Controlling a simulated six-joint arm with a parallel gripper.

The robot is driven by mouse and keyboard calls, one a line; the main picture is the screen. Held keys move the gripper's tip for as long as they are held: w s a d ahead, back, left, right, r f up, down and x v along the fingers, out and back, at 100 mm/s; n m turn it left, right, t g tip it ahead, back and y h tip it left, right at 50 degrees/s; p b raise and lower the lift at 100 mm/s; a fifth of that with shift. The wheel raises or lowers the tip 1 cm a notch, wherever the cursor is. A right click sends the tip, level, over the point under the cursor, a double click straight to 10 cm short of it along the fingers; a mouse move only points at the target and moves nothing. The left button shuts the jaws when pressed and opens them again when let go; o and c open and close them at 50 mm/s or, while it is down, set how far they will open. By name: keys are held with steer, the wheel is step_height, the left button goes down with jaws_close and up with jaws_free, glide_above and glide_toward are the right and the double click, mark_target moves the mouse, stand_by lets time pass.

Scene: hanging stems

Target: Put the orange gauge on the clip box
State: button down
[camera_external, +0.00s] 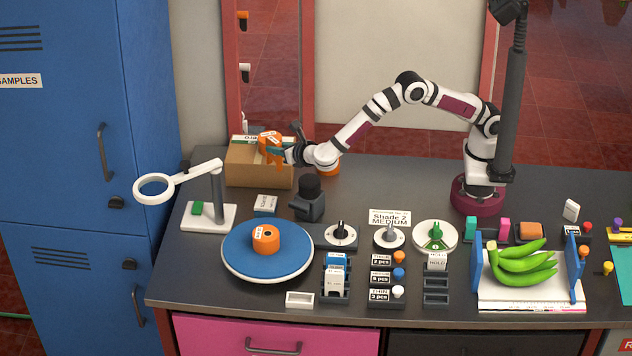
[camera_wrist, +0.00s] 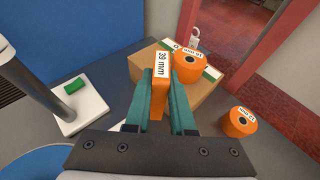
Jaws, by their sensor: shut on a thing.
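My gripper (camera_external: 274,151) is shut on an orange gauge (camera_wrist: 160,66) marked 39 mm. The gauge stands upright between the green fingers in the wrist view. A brown cardboard box (camera_external: 258,172) with a white and green label stands at the back left; its lettering is too small to read. In the wrist view the box (camera_wrist: 203,97) lies beyond and below the fingers; I cannot tell whether the held gauge touches it. An orange roll (camera_wrist: 190,60) appears on the box's top. Another orange roll (camera_wrist: 239,122) is on the table to the right.
A magnifier lamp (camera_external: 217,195) stands left of the box, with a green block (camera_external: 197,208) on its base. A dark knob-like device (camera_external: 309,200) is in front of the box. A blue turntable (camera_external: 240,262) bears another orange roll (camera_external: 266,239). Dials and card holders fill the front.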

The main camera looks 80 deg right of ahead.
steer(key=shift+w+a+f, duration=0.35)
steer(key=shift+a+f, duration=0.6)
steer(key=shift+f, duration=0.35)
steer(key=shift+w+a+f, duration=0.3)
steer(key=shift+a+f, duration=0.65)
steer(key=shift+f, duration=0.3)
steer(key=shift+w+a+f, duration=0.35)
steer(key=shift+a+f, duration=0.6)
steer(key=shift+f, duration=0.35)
steer(key=shift+f, duration=0.1)
steer(key=c, duration=0.8)
jaws_free()
steer(key=shift+o, duration=0.2)
